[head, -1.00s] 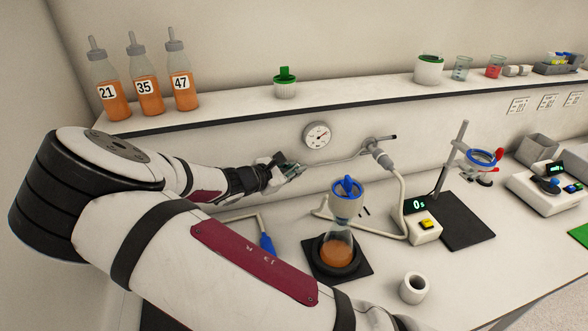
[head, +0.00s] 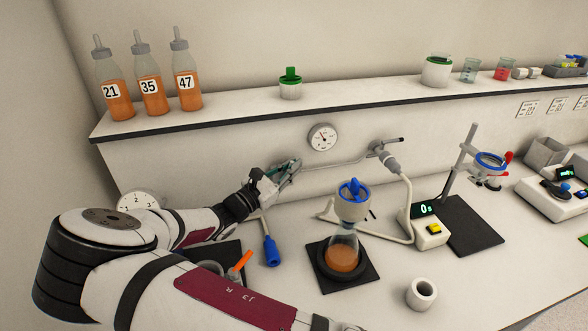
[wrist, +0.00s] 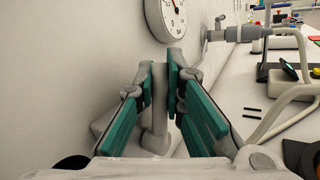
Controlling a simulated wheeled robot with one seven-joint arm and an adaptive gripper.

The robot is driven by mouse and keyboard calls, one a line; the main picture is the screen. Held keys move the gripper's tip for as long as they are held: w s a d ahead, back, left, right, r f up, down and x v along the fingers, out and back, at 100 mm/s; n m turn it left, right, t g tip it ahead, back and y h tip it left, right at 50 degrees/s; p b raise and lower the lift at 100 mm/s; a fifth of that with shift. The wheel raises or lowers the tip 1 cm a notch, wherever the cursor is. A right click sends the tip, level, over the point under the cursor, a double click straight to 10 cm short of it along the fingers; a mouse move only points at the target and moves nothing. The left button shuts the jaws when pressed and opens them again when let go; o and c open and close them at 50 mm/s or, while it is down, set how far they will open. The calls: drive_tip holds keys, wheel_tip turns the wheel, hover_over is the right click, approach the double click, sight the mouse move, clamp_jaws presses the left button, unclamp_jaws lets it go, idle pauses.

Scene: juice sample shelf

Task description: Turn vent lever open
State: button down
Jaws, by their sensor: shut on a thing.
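My gripper (head: 288,171) is at the back wall, below and left of the round gauge (head: 322,138). In the wrist view its green-padded fingers (wrist: 162,95) are closed around a light grey upright bar (wrist: 158,120), which looks like the vent lever. The bar shows between the pads, below the gauge's dial. In the head view my fingers hide most of this part. A thin grey tube (head: 345,160) runs along the wall from near my fingers to a grey valve fitting (head: 385,153) on the right.
A flask with a blue-topped funnel (head: 350,235) stands on a black mat, beside a timer (head: 432,231). Numbered orange bottles (head: 150,85) stand on the shelf above. A white cup (head: 421,293) is at the front.

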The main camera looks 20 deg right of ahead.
drive_tip(key=shift+a+n+t+h+b, duration=0.45)
drive_tip(key=shift+a+n+t+h, duration=0.15)
drive_tip(key=shift+n+t+h, duration=0.25)
drive_tip(key=shift+r, duration=0.1)
drive_tip(key=c, duration=1.7)
unclamp_jaws()
drive_tip(key=shift+o, duration=0.2)
drive_tip(key=shift+r, duration=0.1)
wheel_tip(320, 180, up, 10)
drive_tip(key=shift+f, duration=0.1)
drive_tip(key=shift+a, duration=0.1)
